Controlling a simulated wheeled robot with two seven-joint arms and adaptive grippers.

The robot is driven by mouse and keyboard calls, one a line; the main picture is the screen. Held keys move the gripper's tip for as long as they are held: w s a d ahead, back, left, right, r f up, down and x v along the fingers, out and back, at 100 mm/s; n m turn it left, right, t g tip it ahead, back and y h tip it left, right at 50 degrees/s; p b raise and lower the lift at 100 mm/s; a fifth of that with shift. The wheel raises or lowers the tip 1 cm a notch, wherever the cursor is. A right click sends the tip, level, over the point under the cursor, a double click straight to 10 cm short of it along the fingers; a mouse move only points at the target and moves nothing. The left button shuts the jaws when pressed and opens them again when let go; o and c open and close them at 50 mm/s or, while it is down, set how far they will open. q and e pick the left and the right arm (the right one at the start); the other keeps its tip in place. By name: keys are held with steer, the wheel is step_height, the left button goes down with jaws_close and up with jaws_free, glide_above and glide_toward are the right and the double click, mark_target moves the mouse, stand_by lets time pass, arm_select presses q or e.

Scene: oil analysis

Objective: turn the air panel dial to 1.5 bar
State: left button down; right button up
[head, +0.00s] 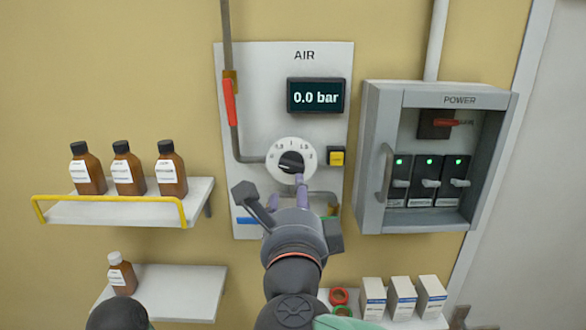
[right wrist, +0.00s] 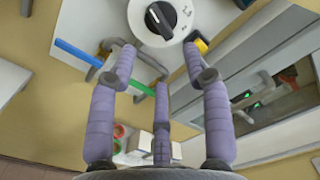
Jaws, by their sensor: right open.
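The air panel (head: 265,75) hangs on the wall, and its display (head: 316,97) reads 0.0 bar. Its dial (head: 273,160) is a white scale disc with a black knob (head: 291,163) at the centre. My right gripper (head: 289,203) is just below the dial, with its fingers spread and pointing up toward it. In the right wrist view the gripper (right wrist: 160,65) is open and empty. There the knob (right wrist: 161,20) is at the top, ahead of the fingertips and apart from them.
A red valve lever (head: 230,102) is on the pipe left of the display. A yellow button (head: 336,157) sits right of the dial. The power box (head: 371,150) stands close on the right. A shelf (head: 110,211) with brown bottles is on the left.

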mark_target(293, 172)
steer(key=w+p, duration=0.1)
steer(key=w, duration=0.8)
steer(key=shift+w+f+p, duration=0.1)
steer(key=shift+w+p, duration=0.2)
steer(key=shift+w, duration=0.1)
steer(key=shift+s, duration=0.1)
jaws_close()
